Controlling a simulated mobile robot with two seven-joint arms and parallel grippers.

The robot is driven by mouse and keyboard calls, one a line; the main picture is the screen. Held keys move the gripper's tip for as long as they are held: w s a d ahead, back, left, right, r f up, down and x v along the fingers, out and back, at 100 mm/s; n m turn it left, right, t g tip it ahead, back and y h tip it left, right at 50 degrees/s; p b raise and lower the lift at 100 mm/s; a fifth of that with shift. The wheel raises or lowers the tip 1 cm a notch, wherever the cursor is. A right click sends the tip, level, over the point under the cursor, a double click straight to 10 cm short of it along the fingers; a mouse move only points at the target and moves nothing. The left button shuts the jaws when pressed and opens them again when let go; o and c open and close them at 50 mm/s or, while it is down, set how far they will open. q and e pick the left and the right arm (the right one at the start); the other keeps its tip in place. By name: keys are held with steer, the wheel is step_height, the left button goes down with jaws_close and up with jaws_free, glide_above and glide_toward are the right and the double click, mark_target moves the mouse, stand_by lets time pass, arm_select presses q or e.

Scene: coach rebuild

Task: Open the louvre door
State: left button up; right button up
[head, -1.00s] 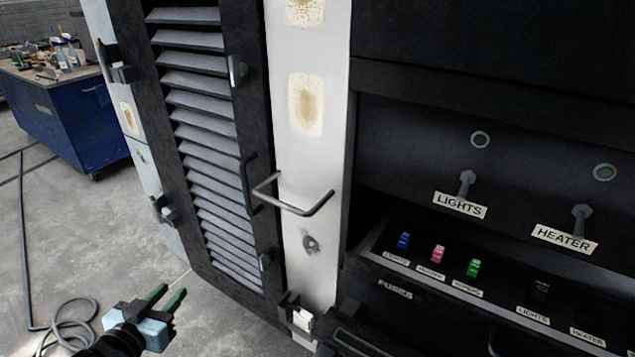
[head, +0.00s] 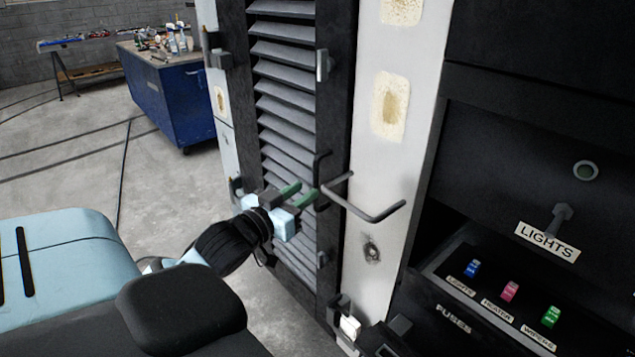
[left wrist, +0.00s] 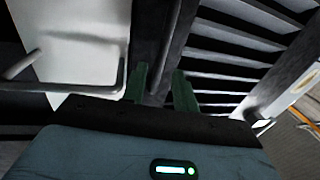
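The louvre door (head: 290,120) is a dark framed panel with grey slats, and it looks closed. Its dark upright bar handle (head: 319,168) is on the right stile. My left gripper (head: 299,194) has green fingers, spread apart, at the lower end of this handle. In the left wrist view the two fingers (left wrist: 163,88) point at the door's dark stile, with slats (left wrist: 235,70) on the right. I cannot tell whether the handle lies between the fingers or whether they touch it. My right gripper is not in view.
A grey bent rail handle (head: 375,216) sticks out from the white post (head: 385,150) just right of my left gripper. A switch panel (head: 490,290) is further right. A blue workbench (head: 175,100) stands behind left. The floor between is mostly clear.

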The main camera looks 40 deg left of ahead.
mark_target(316, 206)
arm_select(q)
steer(key=shift+w+a, duration=0.15)
steer(key=shift+w, duration=1.25)
steer(key=shift+w+a, duration=0.1)
steer(key=shift+w, duration=1.25)
jaws_close()
